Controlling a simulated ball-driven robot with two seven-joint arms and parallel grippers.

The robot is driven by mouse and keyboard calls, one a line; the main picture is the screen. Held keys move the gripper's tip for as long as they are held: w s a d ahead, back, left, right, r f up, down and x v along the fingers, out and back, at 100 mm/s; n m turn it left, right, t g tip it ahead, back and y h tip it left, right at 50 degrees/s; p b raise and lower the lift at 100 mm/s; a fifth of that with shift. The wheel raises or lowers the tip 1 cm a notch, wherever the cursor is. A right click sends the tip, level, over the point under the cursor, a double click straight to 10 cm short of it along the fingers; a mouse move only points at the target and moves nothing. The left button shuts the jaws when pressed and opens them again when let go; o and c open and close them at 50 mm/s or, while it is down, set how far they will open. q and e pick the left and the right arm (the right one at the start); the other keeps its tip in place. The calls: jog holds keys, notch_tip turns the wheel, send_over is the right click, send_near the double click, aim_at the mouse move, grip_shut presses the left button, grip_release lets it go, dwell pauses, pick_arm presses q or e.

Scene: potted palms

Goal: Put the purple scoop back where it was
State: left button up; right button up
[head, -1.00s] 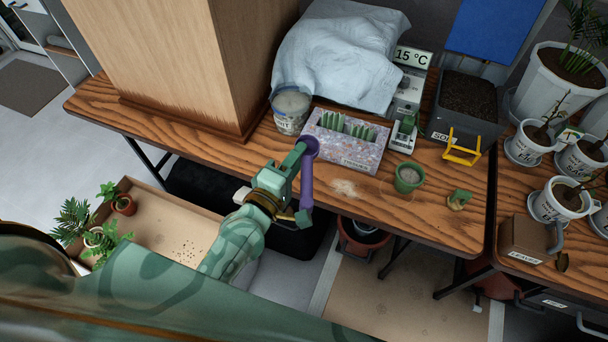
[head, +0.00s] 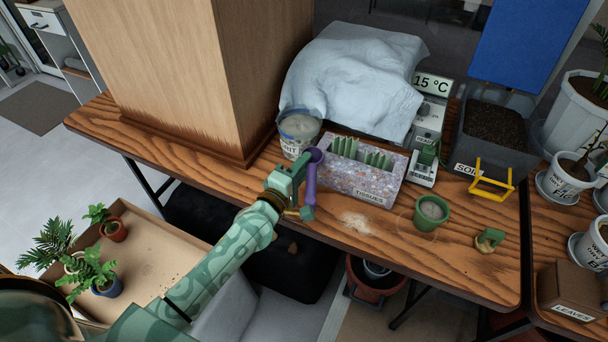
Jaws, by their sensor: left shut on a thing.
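The purple scoop (head: 311,184) is held upright over the front edge of the wooden table (head: 228,188), with its round bowl at the top. My left gripper (head: 303,180) is shut on it. A grit tub (head: 299,139) stands on the table just behind the scoop. A tissue box (head: 361,183) holding green labels is right of it. My right gripper is not in view.
A tall wooden cabinet (head: 185,70) blocks the table's left part. A green pot (head: 431,212), a small green and tan object (head: 489,240), a soil bin (head: 489,141) and a yellow stand (head: 491,180) stand to the right. Pale spilled grains (head: 357,222) lie on the table.

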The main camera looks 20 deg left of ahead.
pick_arm(q)
jog(key=shift+f, duration=0.95)
jog(key=shift+w+r, duration=0.1)
jog(key=shift+r, duration=0.2)
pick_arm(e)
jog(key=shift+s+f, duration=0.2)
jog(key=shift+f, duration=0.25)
pick_arm(q)
jog(key=shift+f+b, duration=0.45)
jog(key=shift+f, duration=0.2)
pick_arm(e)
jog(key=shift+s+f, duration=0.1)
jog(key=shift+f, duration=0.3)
pick_arm(q)
jog(key=o, duration=1.1)
jog(key=shift+r, duration=0.1)
